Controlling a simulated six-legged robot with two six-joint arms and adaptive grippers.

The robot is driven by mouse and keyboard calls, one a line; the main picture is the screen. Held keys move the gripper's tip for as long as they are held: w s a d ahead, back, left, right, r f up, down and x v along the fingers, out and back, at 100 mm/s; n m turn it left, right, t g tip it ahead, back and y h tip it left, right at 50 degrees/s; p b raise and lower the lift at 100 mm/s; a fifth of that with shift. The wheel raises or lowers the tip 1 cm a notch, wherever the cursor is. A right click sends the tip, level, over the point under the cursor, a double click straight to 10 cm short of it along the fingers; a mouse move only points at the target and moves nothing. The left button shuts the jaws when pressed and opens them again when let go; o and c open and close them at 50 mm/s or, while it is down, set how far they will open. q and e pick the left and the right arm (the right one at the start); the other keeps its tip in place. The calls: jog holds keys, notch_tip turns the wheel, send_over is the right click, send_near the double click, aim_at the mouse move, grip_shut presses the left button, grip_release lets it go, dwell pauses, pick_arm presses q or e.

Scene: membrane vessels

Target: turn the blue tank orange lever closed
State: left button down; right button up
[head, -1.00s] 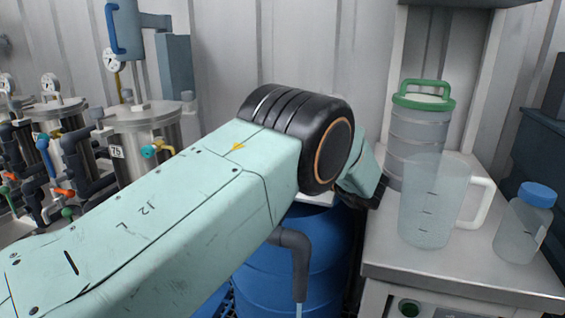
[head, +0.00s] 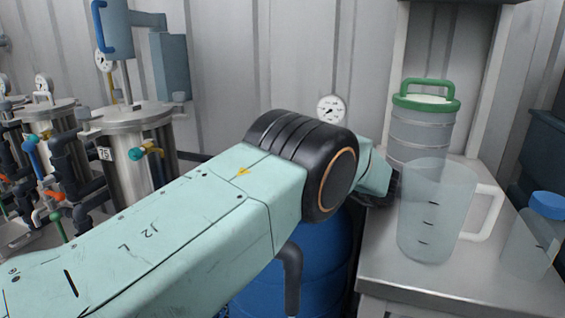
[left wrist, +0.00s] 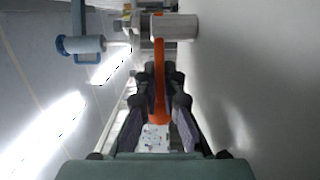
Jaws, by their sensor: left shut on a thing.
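The blue tank (head: 335,245) stands below and behind my left arm in the head view, with a grey pipe (head: 291,275) in front of it. My arm covers much of the tank, and the orange lever is hidden in that view. In the left wrist view the orange lever (left wrist: 159,75) hangs from a pale valve body (left wrist: 175,27) and runs down between my fingers. My left gripper (left wrist: 160,95) is shut on the lever. In the head view only a dark part near the gripper shows past the arm. My right gripper is not in view.
A clear jug (head: 428,225), a green-lidded canister (head: 422,130) and a blue-capped bottle (head: 535,240) stand on the bench (head: 390,265) at right, the jug close to my wrist. Steel vessels (head: 140,160) with gauges and valves stand at left. A gauge (head: 331,108) shows behind my arm.

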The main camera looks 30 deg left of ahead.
pick_arm(q)
jog(key=shift+r, duration=0.1)
jog(key=c, duration=1.7)
grip_release()
jog(key=shift+c, duration=0.2)
